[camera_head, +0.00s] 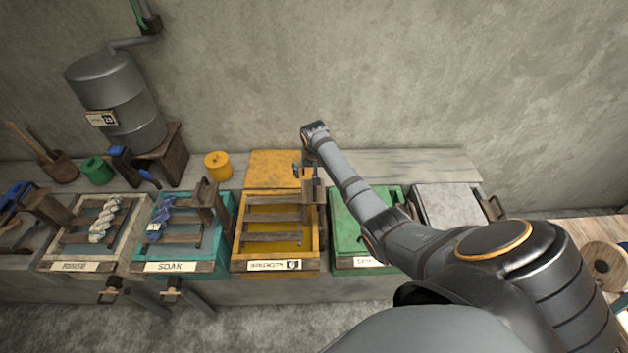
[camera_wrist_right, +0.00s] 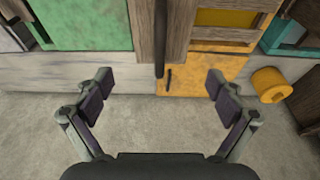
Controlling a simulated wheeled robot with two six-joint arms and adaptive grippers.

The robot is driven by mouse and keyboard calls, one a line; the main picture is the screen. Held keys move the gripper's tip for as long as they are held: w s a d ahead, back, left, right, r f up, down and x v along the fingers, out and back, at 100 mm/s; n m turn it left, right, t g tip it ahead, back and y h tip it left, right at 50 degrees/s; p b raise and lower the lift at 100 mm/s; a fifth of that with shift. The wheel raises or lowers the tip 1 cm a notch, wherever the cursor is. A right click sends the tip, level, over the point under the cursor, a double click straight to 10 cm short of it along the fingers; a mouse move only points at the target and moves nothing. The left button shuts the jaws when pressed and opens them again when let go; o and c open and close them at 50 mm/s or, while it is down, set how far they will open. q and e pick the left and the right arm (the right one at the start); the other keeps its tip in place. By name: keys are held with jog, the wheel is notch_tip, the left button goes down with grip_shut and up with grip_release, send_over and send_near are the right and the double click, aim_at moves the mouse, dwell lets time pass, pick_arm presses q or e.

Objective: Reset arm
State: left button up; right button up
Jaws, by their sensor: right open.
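My right arm comes in from the lower right in the head view and reaches over the green vat. My right gripper (camera_head: 303,170) is above the back of the yellow vat (camera_head: 238,232), near its raised wooden post (camera_head: 314,193). In the right wrist view the right gripper (camera_wrist_right: 161,88) has its fingers wide apart with nothing held between them. A dark rod (camera_wrist_right: 160,38) and the yellow lid (camera_wrist_right: 200,78) show beyond the fingers; I cannot tell how near they are. My left gripper is not in view.
A row of vats includes the teal SOAK vat (camera_head: 180,267) with a blue skein (camera_head: 160,219), a pale vat (camera_head: 72,264) with a white skein (camera_head: 104,220), and a green vat (camera_head: 345,246). A yellow canister (camera_head: 217,166) and metal tank (camera_head: 115,95) stand behind.

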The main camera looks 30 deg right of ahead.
jog(key=shift+w+v, duration=0.25)
jog(key=shift+v, duration=0.9)
jog(key=shift+d+r, duration=0.1)
jog(key=shift+d, duration=0.05)
